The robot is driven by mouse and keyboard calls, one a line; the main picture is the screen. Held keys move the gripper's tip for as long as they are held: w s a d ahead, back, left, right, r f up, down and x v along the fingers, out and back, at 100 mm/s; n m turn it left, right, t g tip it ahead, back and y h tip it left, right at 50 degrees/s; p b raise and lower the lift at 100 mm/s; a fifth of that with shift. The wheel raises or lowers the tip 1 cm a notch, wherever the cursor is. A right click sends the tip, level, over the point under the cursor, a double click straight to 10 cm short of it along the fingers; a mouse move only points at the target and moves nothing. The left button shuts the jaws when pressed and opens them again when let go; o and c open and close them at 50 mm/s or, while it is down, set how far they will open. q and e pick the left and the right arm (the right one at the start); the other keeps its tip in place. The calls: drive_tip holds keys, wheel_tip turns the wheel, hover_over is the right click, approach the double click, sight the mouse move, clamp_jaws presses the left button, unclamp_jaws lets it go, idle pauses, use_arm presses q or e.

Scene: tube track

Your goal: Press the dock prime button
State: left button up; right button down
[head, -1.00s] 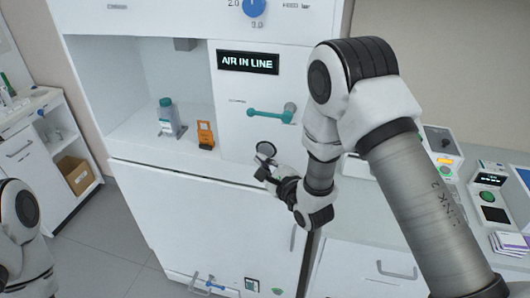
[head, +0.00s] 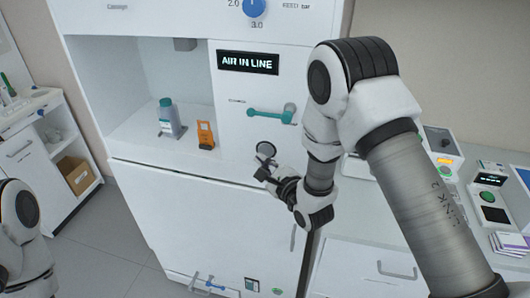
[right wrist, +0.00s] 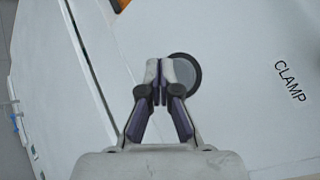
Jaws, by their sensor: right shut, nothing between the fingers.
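A round grey button-like disc with a dark rim (head: 266,148) sits on the white cabinet front, below the teal lever handle; no prime label on it is readable. My right gripper (head: 262,164) is shut and empty, just below and in front of this disc. In the right wrist view, the closed fingertips (right wrist: 160,66) overlap the left side of the disc (right wrist: 187,68); I cannot tell whether they touch it. A small green round button (head: 277,291) shows low on the cabinet, at the bottom edge of the head view. My left gripper is out of view.
The teal lever handle (head: 270,114) sits under the "AIR IN LINE" display (head: 247,62). A bottle (head: 168,117) and an orange device (head: 205,135) stand in the open bay. A "CLAMP" label (right wrist: 290,81) is right of the disc. A counter with devices (head: 487,190) lies right.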

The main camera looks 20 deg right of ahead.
drive_tip(key=shift+w+d, duration=0.25)
drive_tip(key=shift+w, duration=0.1)
drive_tip(key=shift+w+d, duration=0.25)
drive_tip(key=shift+w, duration=0.15)
idle(0.8)
drive_tip(key=shift+s+a, duration=0.5)
drive_tip(key=shift+s, duration=0.3)
drive_tip(key=s+a, duration=0.1)
drive_tip(key=s, duration=0.1)
drive_tip(key=s+a, duration=0.1)
drive_tip(key=s, duration=0.1)
drive_tip(key=shift+a, duration=0.4)
idle(1.9)
